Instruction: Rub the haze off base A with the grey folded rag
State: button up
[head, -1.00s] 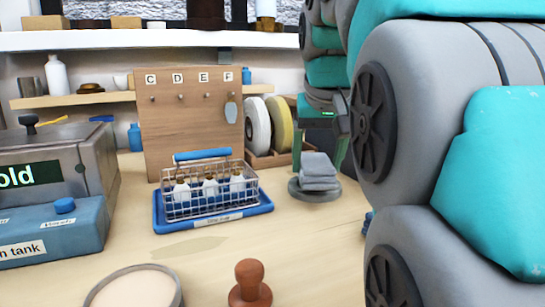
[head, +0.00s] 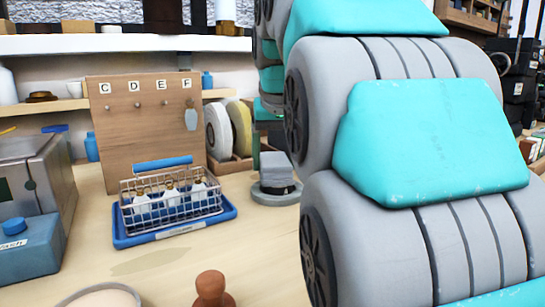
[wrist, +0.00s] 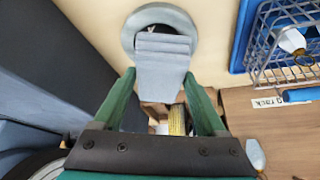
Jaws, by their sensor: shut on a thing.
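The grey folded rag (head: 275,166) is a stack of layers over a round grey dish (head: 270,197) on the bench. In the wrist view, the rag (wrist: 163,62) sits between the green fingers of my gripper (wrist: 161,84), which is shut on it. The dish (wrist: 128,38) shows beyond it. A dark strip shows between rag and dish in the head view; I cannot tell whether they touch. My arm hides most of the gripper in the head view. I cannot make out any base marked A.
A wire basket of white bottles (head: 170,192) stands in a blue tray (head: 180,231) left of the dish. Behind is a wooden hook board (head: 150,140) lettered C to F. A brown knobbed tool (head: 212,289) stands in front. Metal and blue tanks (head: 25,245) are at left.

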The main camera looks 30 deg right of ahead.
aim_at(278, 167)
jog(key=shift+s+a, duration=0.35)
jog(key=shift+s, duration=0.55)
jog(key=shift+s+a, duration=0.3)
jog(key=shift+s, duration=0.55)
jog(key=shift+r+p, duration=1.15)
jog(key=shift+r, duration=0.95)
jog(key=shift+f, duration=0.1)
